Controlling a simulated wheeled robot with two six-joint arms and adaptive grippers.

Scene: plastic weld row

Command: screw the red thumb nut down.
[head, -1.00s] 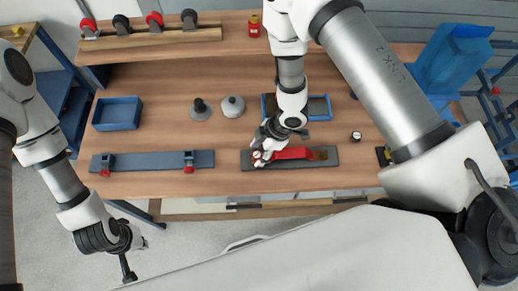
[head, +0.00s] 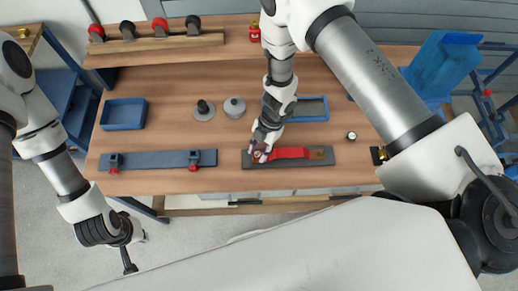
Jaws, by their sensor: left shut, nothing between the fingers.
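A dark grey plate (head: 325,161) lies near the table's front edge with a red bar (head: 292,153) on it. My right gripper (head: 260,154) is down at the left end of the red bar, with its fingers at a small red and pale part there. The fingers cover most of that part, so I cannot tell it clearly as the thumb nut or see whether they grip it. A blue-grey strip (head: 155,159) to the left carries two dark clamps with red knobs (head: 113,171) below. My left gripper (head: 130,268) is shut and empty, hanging low in front of the table.
A blue tray (head: 123,114) stands at left, and a blue-rimmed tray (head: 312,108) is behind the plate. Two grey round pieces (head: 235,107) stand mid-table. A wooden rack (head: 160,44) with dark and red knobs and a red bottle (head: 254,33) are at the back.

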